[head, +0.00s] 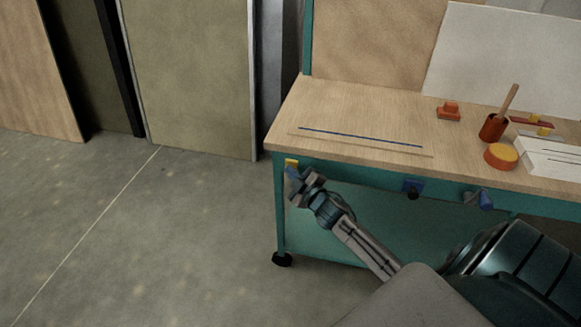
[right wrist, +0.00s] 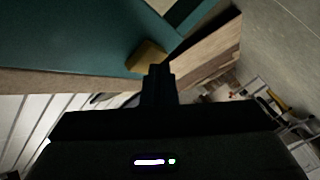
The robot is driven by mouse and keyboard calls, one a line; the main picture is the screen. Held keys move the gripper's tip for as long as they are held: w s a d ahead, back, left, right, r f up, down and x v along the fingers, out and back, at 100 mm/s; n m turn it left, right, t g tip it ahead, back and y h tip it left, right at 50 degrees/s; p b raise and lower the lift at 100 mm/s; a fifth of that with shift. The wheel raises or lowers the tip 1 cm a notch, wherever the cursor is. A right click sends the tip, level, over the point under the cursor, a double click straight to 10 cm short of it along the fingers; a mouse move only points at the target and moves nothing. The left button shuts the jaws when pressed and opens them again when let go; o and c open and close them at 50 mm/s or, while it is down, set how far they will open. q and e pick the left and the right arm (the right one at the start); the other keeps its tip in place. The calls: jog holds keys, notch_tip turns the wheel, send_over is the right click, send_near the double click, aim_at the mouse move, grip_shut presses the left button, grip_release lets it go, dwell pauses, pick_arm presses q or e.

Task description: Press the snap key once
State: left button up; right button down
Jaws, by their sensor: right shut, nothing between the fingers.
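A small yellow block, which looks like the snap key (head: 291,162), is on the left end of the teal workbench's front rail, just under the top. In the right wrist view the yellow block (right wrist: 147,54) stands out from the teal panel, right by the fingertips. My right gripper (head: 295,178) is shut and empty, just below the key in the head view. In the right wrist view the closed fingers (right wrist: 159,72) overlap the block's lower edge. I cannot tell whether they touch it. My left gripper is not in view.
The workbench top (head: 345,115) holds a blue rod (head: 360,137), an orange block (head: 449,111), a red cup (head: 493,127) and a round orange tin (head: 501,156). The floor at left is clear.

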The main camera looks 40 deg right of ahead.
dwell(0.3)
jog(key=shift+s+a, duration=0.65)
jog(key=shift+a, duration=0.05)
jog(key=s+a, duration=0.3)
jog(key=shift+s+a, duration=0.1)
jog(key=shift+a, duration=0.3)
dwell(0.7)
